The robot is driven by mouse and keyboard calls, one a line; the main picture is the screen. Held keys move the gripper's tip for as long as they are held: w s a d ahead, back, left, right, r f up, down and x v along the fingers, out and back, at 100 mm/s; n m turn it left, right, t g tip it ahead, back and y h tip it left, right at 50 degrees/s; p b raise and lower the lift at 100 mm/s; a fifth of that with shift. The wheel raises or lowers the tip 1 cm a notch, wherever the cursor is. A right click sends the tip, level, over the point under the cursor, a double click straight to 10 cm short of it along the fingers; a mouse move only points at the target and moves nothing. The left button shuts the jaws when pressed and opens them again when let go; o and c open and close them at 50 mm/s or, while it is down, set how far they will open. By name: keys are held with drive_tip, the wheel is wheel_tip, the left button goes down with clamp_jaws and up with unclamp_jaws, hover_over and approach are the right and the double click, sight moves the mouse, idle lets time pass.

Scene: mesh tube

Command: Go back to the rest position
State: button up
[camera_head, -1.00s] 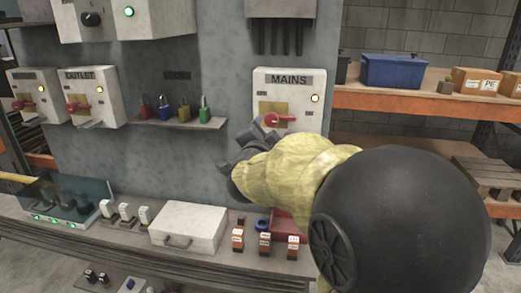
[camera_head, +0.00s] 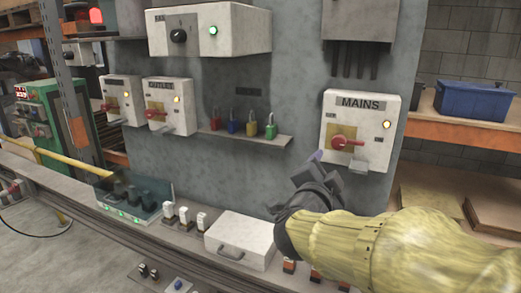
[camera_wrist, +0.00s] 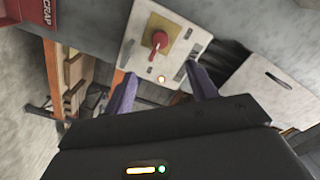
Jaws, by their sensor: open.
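My gripper (camera_head: 318,170) is in front of the panel, just below and left of the MAINS box (camera_head: 387,102). In the wrist view my gripper (camera_wrist: 160,85) has its two fingers spread apart with nothing between them. The MAINS box's red handle (camera_head: 347,143) on a yellow plate lies beyond the fingertips, apart from them. It also shows in the wrist view as a red handle (camera_wrist: 158,40) with a lit amber lamp below it. My yellow-sleeved arm reaches in from the right and hides part of the bench.
A shelf holds several coloured padlocks (camera_head: 250,127). The OUTLET box (camera_head: 168,105) is on its left. A white case (camera_head: 240,240) and small switches (camera_head: 185,215) stand on the bench below. A blue bin (camera_head: 473,101) is on the right rack. A red SCRAP container (camera_wrist: 35,14) shows in the wrist view.

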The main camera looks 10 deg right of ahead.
drive_tip(key=a+f+n+g+y+p, duration=0.4)
drive_tip(key=a+f+n+y+p, duration=0.4)
drive_tip(key=f+n, duration=0.25)
drive_tip(key=s+f+n+g+y+p, duration=0.2)
drive_tip(key=s+f+n+g, duration=0.4)
drive_tip(key=s, duration=0.7)
drive_tip(key=shift+f+n+g+p, duration=0.35)
drive_tip(key=shift+f+g+p, duration=0.35)
drive_tip(key=shift+g, duration=0.5)
